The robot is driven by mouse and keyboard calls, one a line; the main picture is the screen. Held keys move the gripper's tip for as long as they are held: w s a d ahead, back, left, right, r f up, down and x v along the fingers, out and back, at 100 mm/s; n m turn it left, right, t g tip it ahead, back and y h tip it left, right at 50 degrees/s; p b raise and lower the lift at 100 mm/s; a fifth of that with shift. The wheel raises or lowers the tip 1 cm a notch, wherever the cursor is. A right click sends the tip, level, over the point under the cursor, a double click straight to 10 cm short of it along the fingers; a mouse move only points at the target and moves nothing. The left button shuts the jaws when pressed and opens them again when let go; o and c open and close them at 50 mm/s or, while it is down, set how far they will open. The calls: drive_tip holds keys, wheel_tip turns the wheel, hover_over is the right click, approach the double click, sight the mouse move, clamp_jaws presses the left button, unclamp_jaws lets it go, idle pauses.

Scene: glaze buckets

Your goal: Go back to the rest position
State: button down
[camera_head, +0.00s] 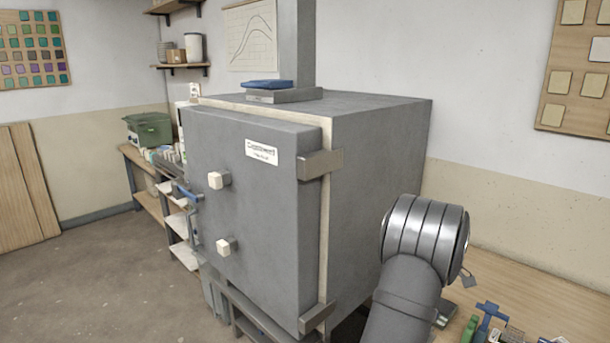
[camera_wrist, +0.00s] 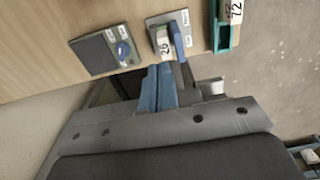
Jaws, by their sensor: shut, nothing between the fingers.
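My gripper (camera_wrist: 159,88) shows in the wrist view as two blue fingers side by side, shut with nothing between them. It is over the edge of a wooden bench top (camera_wrist: 70,35). Close to the fingertips is a grey plate with a blue part and a white tag marked 26 (camera_wrist: 163,45); I cannot tell whether the fingers touch it. In the head view my arm rises at the lower right, and I cannot make out the gripper there.
A grey kiln (camera_head: 380,170) with its door closed fills the middle of the head view. Small items, some green (camera_head: 469,328), lie on the bench at lower right. The wrist view shows another plate (camera_wrist: 95,52) and a teal holder tagged 72 (camera_wrist: 222,40). Open floor (camera_head: 90,285) lies left.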

drive_tip(key=shift+s+a+f, duration=0.1)
drive_tip(key=shift+f, duration=1.15)
drive_tip(key=shift+s+a+f, duration=0.1)
drive_tip(key=shift+f, duration=1.15)
drive_tip(key=c, duration=1.3)
unclamp_jaws()
drive_tip(key=shift+f, duration=0.1)
drive_tip(key=shift+o, duration=1.4)
drive_tip(key=shift+a+r, duration=0.1)
drive_tip(key=shift+r, duration=0.1)
drive_tip(key=o, duration=1)
drive_tip(key=shift+h, duration=0.7)
drive_tip(key=a+r, duration=0.1)
drive_tip(key=r, duration=0.2)
drive_tip(key=a+r, duration=0.3)
drive_tip(key=r, duration=0.2)
drive_tip(key=shift+w+a+r, duration=0.15)
drive_tip(key=shift+w+r, duration=0.05)
drive_tip(key=shift+r, duration=0.1)
drive_tip(key=s+a+r+t+h, duration=0.15)
drive_tip(key=a+r, duration=0.25)
drive_tip(key=r, duration=0.4)
drive_tip(key=s+a+r+h, duration=0.2)
drive_tip(key=a+r, duration=0.2)
drive_tip(key=r, duration=0.4)
drive_tip(key=shift+y, duration=0.25)
drive_tip(key=x, duration=0.9)
drive_tip(key=shift+s+f, duration=0.25)
